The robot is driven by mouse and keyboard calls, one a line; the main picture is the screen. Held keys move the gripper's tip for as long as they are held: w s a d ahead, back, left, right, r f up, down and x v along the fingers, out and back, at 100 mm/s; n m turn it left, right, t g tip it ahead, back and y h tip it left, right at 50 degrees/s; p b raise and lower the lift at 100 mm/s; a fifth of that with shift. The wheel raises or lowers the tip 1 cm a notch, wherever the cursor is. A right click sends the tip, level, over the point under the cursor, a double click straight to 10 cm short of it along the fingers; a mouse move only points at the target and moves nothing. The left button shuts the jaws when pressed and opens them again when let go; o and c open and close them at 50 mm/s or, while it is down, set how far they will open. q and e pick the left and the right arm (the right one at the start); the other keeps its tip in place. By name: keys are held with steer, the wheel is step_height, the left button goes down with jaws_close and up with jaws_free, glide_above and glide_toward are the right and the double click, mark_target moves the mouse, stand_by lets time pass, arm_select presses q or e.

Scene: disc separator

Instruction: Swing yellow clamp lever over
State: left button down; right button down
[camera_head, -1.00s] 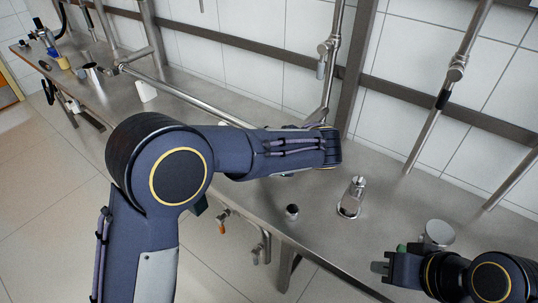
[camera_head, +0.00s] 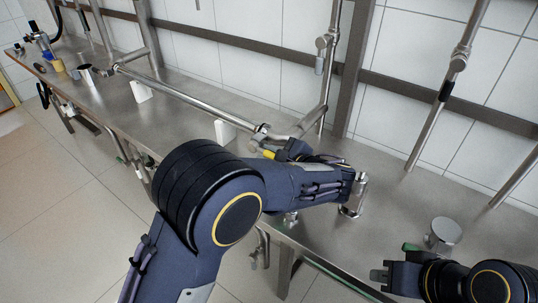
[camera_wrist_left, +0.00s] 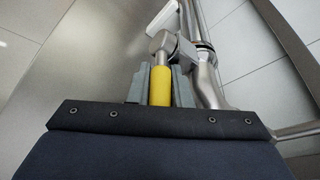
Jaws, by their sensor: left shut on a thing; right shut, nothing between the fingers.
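The yellow clamp lever (camera_wrist_left: 160,86) stands between the fingers of my left gripper (camera_wrist_left: 158,84) in the left wrist view. The gripper is shut on it. The lever joins a metal clamp (camera_wrist_left: 165,42) on the steel pipe. In the head view a bit of the yellow lever (camera_head: 269,154) shows beside the dark left gripper (camera_head: 282,152), next to the pipe joint. My left forearm covers part of the bench there. My right gripper (camera_head: 385,274) is shut and empty at the lower right, above the bench front.
A long steel pipe (camera_head: 190,102) runs above the steel bench (camera_head: 390,195), with a white support block (camera_head: 226,130) by it. A metal cylinder (camera_head: 353,197) stands close to my left forearm. A round metal part (camera_head: 443,233) stands near my right gripper. Small items sit far left.

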arm_select(q)
steer(key=c, duration=1.3)
jaws_free()
steer(key=v, duration=0.7)
steer(key=shift+s+d, duration=0.25)
steer(key=shift+s, duration=0.05)
